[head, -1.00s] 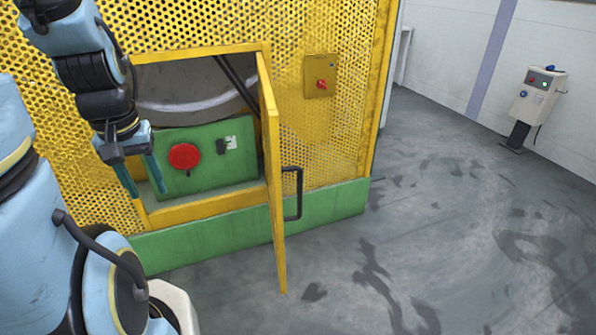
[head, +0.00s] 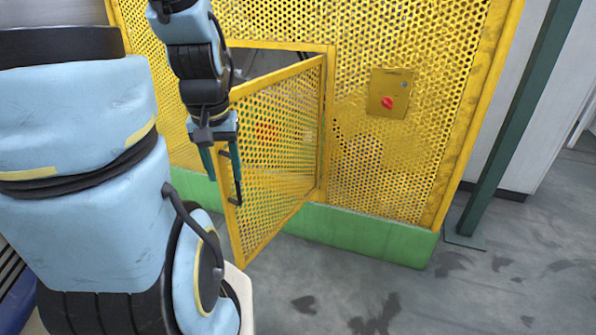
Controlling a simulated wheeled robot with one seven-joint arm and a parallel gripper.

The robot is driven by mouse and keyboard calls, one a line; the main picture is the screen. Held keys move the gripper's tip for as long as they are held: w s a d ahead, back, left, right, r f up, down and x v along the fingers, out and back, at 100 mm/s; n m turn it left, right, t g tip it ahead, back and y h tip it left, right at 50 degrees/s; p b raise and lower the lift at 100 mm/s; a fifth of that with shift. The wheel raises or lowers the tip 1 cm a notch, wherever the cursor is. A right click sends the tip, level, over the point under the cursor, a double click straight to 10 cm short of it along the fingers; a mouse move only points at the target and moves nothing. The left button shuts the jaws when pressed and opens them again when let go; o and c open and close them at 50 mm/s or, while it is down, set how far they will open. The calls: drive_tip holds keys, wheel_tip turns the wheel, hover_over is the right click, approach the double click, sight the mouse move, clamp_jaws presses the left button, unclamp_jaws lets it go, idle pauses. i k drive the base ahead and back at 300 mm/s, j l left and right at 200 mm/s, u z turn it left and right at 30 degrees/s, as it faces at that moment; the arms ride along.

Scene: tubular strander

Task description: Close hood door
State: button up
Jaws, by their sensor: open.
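The hood door (head: 275,160) is a yellow perforated panel in the head view, hinged on its right side and standing partly open. Its black handle (head: 237,187) is on the left, free edge. My gripper (head: 221,172) points down with its two teal fingers apart, at the door's free edge by the handle. One finger overlaps the handle in the picture; I cannot tell whether it touches. Behind the door, the opening in the yellow hood (head: 395,160) is mostly covered, and the red button inside shows faintly through the mesh.
A yellow switch box (head: 389,93) with a red knob is on the hood, right of the door. A green base (head: 365,238) runs below the hood. A dark green post (head: 505,130) stands at right. The grey floor in front is clear.

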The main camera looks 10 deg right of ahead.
sight(221, 155)
drive_tip(key=l+u, duration=0.15)
drive_tip(key=l, duration=0.3)
drive_tip(key=k+l+u, duration=0.1)
drive_tip(key=l, duration=0.35)
drive_tip(key=k+l+u, duration=0.15)
drive_tip(key=l, duration=0.3)
drive_tip(key=l+u, duration=0.15)
drive_tip(key=l, duration=0.3)
drive_tip(key=k+l+u, duration=0.15)
drive_tip(key=l, duration=0.25)
drive_tip(key=k+l+u, duration=0.1)
drive_tip(key=l, duration=0.3)
drive_tip(key=k+l+u, duration=0.15)
drive_tip(key=k+l, duration=0.15)
drive_tip(key=l+u, duration=0.15)
drive_tip(key=l, duration=0.3)
drive_tip(key=k+l+u, duration=0.15)
drive_tip(key=l, duration=0.3)
drive_tip(key=i+j+u, duration=0.1)
drive_tip(key=u, duration=0.3)
drive_tip(key=i+u, duration=0.15)
drive_tip(key=u, duration=0.2)
drive_tip(key=i+u, duration=0.15)
drive_tip(key=u, duration=0.25)
